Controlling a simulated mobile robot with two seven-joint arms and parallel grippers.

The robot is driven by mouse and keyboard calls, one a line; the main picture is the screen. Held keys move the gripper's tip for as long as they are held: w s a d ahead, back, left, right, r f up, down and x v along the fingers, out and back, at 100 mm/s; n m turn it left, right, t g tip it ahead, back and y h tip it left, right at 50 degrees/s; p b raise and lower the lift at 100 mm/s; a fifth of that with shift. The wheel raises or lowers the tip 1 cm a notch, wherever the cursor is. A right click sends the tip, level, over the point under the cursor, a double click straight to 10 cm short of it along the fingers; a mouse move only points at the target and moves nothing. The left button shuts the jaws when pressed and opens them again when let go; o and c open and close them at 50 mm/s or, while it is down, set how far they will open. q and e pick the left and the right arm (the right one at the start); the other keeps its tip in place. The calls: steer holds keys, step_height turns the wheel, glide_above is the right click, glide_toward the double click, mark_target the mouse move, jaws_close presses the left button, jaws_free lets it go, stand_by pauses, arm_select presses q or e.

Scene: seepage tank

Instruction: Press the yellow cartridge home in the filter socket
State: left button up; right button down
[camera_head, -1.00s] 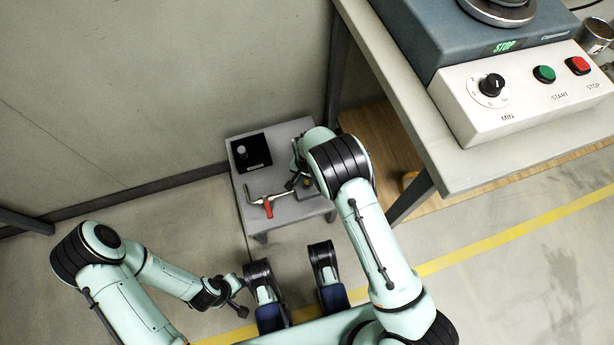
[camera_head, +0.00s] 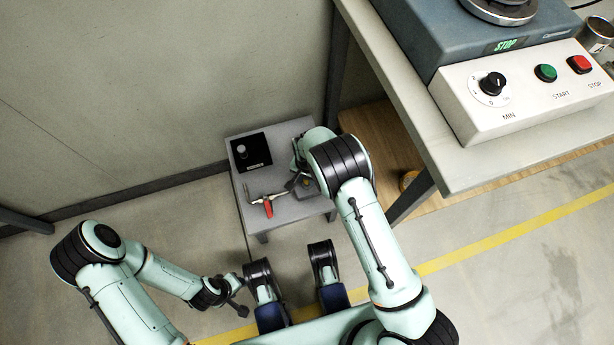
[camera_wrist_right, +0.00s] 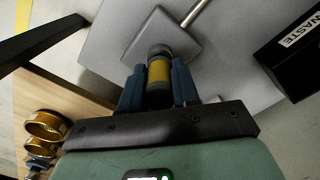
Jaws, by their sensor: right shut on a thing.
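The yellow cartridge (camera_wrist_right: 159,72) has dark ends and is between the two blue fingers of my right gripper (camera_wrist_right: 159,88) in the right wrist view. The gripper is shut on it. Its far end meets a grey square block (camera_wrist_right: 185,35), which appears to be the filter socket; how deep it sits cannot be told. In the head view my right gripper (camera_head: 302,184) is low over the small grey table, and the arm hides much of the socket. My left gripper (camera_head: 238,302) hangs away from the table at lower left, too small to tell its state.
The small grey table (camera_head: 285,222) bears a black box (camera_head: 251,152), labelled WASTE in the wrist view, and a red-handled metal fitting (camera_head: 267,208) left of my gripper. A larger bench (camera_head: 480,150) with a control panel (camera_head: 530,95) rises at right. Gold rings (camera_wrist_right: 45,125) stand below it.

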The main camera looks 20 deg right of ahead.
steer(key=shift+f, duration=0.45)
stand_by(1.0)
steer(key=c, duration=0.8)
jaws_free()
steer(key=shift+o, duration=0.2)
